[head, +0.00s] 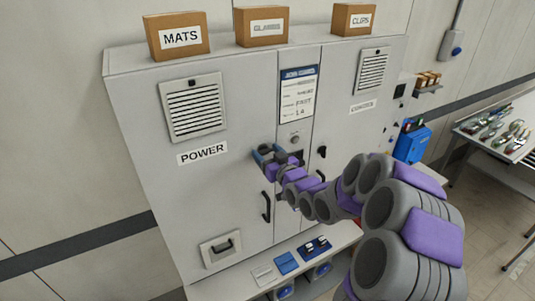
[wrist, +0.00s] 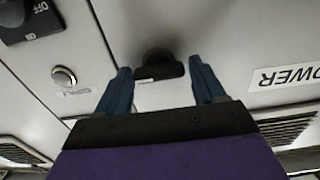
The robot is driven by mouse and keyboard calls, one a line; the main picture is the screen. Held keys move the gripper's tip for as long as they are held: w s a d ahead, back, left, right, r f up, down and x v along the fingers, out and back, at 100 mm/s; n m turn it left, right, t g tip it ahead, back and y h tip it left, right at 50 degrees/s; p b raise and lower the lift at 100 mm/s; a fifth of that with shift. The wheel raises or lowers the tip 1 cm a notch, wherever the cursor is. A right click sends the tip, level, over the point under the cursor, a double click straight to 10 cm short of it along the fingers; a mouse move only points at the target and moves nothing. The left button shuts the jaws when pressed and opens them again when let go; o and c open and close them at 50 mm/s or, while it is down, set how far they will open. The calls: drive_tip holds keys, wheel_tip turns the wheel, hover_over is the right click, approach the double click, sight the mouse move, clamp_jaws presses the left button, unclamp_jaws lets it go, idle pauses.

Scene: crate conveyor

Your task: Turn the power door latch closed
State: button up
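The power door (head: 225,170) is the left grey cabinet door with the POWER label (head: 202,153); it looks shut. My gripper (head: 264,152) is at this door's right edge and hides the latch in the head view. In the wrist view, the black latch (wrist: 158,66) has a round hub and a short bar lying roughly crosswise. My open blue fingers (wrist: 160,72) point at it, one on each side, with a visible gap to the bar. Nothing is held. I cannot tell how far the fingertips are from the door face.
A round button (wrist: 64,77) and a black OFF switch (wrist: 32,20) are on the centre panel. A black door handle (head: 266,206) hangs below my gripper. Another black latch (head: 322,152) is on the right door. Boxes stand on top; a shelf (head: 240,285) juts out below.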

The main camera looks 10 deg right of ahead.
drive_tip(key=c, duration=0.7)
